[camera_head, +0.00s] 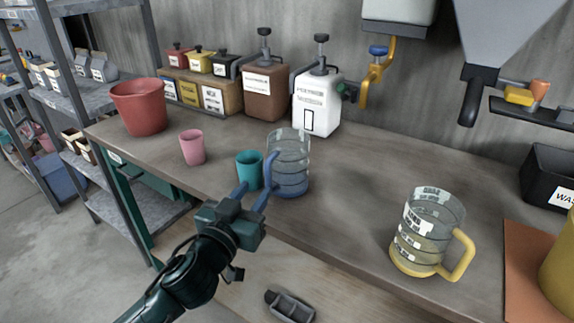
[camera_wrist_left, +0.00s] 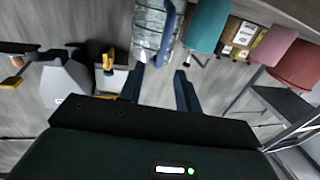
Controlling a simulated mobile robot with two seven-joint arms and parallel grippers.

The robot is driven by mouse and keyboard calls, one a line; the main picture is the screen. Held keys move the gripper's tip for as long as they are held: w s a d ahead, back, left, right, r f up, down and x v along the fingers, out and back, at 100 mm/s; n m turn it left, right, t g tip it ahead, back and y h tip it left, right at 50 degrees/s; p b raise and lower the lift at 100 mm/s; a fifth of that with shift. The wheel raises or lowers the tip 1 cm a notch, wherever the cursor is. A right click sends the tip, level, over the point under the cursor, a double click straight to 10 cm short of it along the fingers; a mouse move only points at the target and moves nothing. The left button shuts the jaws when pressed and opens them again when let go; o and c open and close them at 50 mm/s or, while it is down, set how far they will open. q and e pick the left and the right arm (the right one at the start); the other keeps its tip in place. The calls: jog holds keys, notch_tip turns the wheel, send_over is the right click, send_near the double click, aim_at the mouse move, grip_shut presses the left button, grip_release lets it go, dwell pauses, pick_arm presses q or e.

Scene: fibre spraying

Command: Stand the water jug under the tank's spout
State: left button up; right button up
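The clear jug with a blue base and blue handle (camera_head: 289,172) stands upright near the front edge of the bench. It also shows at the top of the left wrist view (camera_wrist_left: 150,28), its blue handle towards the gripper. My left gripper (camera_head: 252,191) is open, its fingers pointing at the handle side of this jug. In the wrist view the gap between the fingers (camera_wrist_left: 161,76) looks empty, with the handle just beyond. The white tank (camera_head: 398,10) is on the wall, with a yellow spout (camera_head: 372,88) and blue knob (camera_head: 378,50). My right gripper is not in view.
A teal cup (camera_head: 248,170) stands close left of the jug. A pink cup (camera_head: 192,148) and red bucket (camera_head: 138,106) are further left. A yellow-handled jug (camera_head: 428,232) stands right. A white pump container (camera_head: 317,103) is behind. The bench middle is clear.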

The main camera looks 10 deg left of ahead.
aim_at(266, 171)
pick_arm(q)
jog(key=w, duration=0.3)
jog(key=shift+d, duration=0.2)
jog(key=w, duration=0.2)
jog(key=w+p, duration=0.1)
jog(key=w, duration=0.1)
jog(key=shift+w+d+r, duration=0.1)
jog(key=shift+d+r, duration=0.05)
jog(key=shift+r, duration=0.1)
jog(key=shift+w+d+f, duration=0.1)
jog(key=shift+w, duration=0.4)
jog(key=shift+c, duration=0.5)
grip_shut()
